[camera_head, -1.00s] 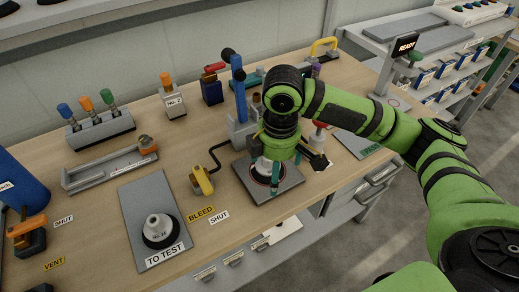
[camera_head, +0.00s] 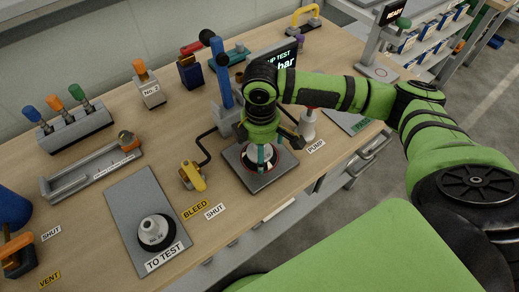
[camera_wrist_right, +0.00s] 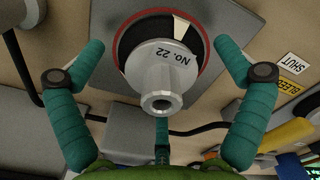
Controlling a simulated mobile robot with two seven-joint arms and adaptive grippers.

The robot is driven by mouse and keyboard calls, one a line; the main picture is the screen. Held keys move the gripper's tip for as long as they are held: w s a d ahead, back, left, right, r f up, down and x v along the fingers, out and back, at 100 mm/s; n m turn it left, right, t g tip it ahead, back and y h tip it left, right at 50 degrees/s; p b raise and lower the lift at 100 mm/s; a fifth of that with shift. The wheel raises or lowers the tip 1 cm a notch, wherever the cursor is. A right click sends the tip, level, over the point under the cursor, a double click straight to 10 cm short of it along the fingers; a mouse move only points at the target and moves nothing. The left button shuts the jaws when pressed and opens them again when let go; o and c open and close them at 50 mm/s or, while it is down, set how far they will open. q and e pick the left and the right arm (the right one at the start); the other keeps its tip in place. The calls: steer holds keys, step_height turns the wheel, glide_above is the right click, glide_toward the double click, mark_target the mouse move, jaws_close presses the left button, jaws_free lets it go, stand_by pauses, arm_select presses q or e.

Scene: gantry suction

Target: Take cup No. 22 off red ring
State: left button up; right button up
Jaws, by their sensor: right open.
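Cup No. 22 (camera_wrist_right: 166,65), a pale cup with a dark skirt and a narrow neck, stands on the red ring (camera_wrist_right: 207,45) of a grey plate. In the head view the plate (camera_head: 261,182) is at the middle of the bench, and the cup (camera_head: 256,161) is partly hidden by my right gripper. My right gripper (camera_wrist_right: 162,62) is open, with teal fingers on both sides of the cup and a third finger below it in the picture. Gaps show between the side fingers and the cup. In the head view the gripper (camera_head: 263,155) is right over the plate. My left gripper is not in view.
A blue-handled stand (camera_head: 223,85) and a display (camera_head: 282,58) are close behind the gripper. A yellow bleed handle (camera_head: 192,175) is left of the plate. Another cup (camera_head: 155,232) stands on the TO TEST plate (camera_head: 127,197). A red-topped pump post (camera_head: 308,122) is at right.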

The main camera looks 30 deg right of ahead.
steer(key=c, duration=1.3)
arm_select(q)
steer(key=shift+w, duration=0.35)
arm_select(e)
steer(key=shift+s, duration=0.15)
steer(key=shift+c, duration=0.2)
